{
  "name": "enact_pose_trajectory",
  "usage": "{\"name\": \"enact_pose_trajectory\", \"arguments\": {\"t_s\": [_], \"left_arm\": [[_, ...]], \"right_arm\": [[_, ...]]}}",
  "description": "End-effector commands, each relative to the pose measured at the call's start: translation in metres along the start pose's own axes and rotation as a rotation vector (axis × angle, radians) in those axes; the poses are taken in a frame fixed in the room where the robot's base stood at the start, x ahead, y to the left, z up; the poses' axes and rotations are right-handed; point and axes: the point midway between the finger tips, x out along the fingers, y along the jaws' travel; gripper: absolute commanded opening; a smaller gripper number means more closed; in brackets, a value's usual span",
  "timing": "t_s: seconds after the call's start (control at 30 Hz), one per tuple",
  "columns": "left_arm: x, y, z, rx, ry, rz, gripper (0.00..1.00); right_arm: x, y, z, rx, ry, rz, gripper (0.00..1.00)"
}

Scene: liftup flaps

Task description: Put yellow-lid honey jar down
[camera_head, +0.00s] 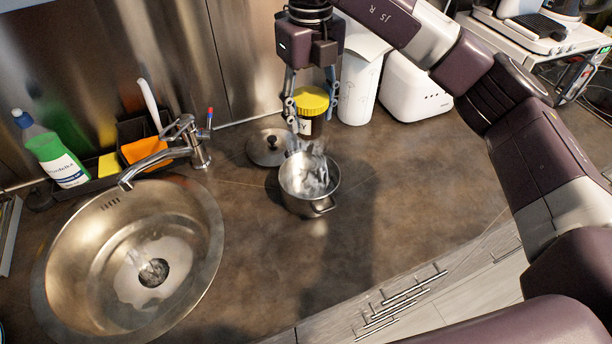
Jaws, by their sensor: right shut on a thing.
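The honey jar (311,102) has a yellow lid and a dark body with a pale label that is partly covered by a finger. My right gripper (311,108) points down and is shut on the jar, one finger on each side of it. The jar is upright near the back of the brown countertop (400,200), behind the steel pot. I cannot tell whether its base touches the counter. My left gripper is not in view.
A steaming steel pot (310,207) stands just in front of the jar, with a lid (269,147) lying to its left. A white canister (360,88) and a white appliance (414,88) stand right. The sink (205,225) is left; the counter right of the pot is clear.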

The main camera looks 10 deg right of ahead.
Motion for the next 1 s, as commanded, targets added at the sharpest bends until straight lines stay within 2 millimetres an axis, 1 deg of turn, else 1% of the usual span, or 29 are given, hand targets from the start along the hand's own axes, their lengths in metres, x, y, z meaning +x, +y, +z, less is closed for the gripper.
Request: {"name": "enact_pose_trajectory", "arguments": {"t_s": [0.1,0.23,0.3,0.37,0.47,0.5,0.6,0.7,0.77,0.87,1.0], "left_arm": [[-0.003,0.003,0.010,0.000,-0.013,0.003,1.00],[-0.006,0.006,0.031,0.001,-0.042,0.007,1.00],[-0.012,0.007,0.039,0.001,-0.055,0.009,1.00],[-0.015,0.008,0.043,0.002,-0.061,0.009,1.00],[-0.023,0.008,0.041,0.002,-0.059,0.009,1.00],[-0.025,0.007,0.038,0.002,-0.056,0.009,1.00],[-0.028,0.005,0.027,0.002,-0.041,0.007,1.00],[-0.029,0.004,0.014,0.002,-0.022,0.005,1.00],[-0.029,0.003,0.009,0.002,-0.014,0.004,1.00],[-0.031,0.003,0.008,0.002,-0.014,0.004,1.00],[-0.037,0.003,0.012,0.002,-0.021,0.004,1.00]], "right_arm": [[0.022,0.001,-0.001,-0.002,0.005,0.003,0.11],[0.051,0.001,-0.002,-0.002,0.005,0.004,0.11],[0.067,0.001,-0.002,-0.001,0.007,0.003,0.11],[0.083,0.001,-0.002,-0.001,0.007,0.003,0.11],[0.108,0.000,-0.002,-0.001,0.006,0.001,0.11],[0.117,0.001,-0.002,-0.001,0.006,0.002,0.11],[0.135,0.001,-0.002,-0.002,0.003,0.001,0.11],[0.146,0.001,-0.001,-0.002,0.001,0.001,0.11],[0.149,0.000,0.000,-0.001,0.000,0.001,0.11],[0.157,0.000,-0.001,-0.001,0.002,0.000,0.11],[0.176,0.001,-0.001,-0.001,0.004,0.001,0.11]]}}
